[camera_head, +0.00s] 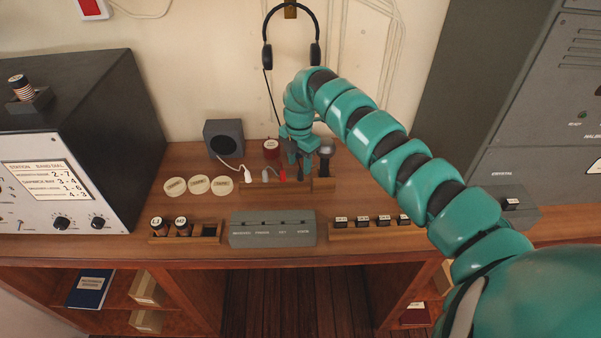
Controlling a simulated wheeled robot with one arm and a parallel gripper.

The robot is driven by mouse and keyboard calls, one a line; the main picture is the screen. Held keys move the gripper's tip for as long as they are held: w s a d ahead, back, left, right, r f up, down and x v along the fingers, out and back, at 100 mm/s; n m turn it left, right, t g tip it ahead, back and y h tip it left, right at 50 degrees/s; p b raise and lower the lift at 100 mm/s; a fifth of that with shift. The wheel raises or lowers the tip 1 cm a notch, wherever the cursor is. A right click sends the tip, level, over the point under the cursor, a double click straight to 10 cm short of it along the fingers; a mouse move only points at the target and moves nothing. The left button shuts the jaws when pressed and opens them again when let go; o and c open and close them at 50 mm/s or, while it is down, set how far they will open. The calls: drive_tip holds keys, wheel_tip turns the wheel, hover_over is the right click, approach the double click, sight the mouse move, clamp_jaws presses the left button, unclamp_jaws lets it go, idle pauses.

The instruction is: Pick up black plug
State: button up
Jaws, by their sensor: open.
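A wooden strip (235,188) on the desk holds a row of small plugs: a white plug (247,177), a grey plug (266,175) and a red plug (283,175).
A dark upright piece with a rounded grey top (325,152) stands close right of my gripper. A red spool (271,149) is close behind. Headphones (291,50) hang on the wall. A grey box (272,232) and a fuse rack (372,232) are nearer the desk front.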

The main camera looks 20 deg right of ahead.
sight(301, 170)
drive_tip(key=shift+d+f+p, duration=0.2)
drive_tip(key=shift+f+p, duration=0.65)
drive_tip(key=shift+f, duration=0.95)
clamp_jaws()
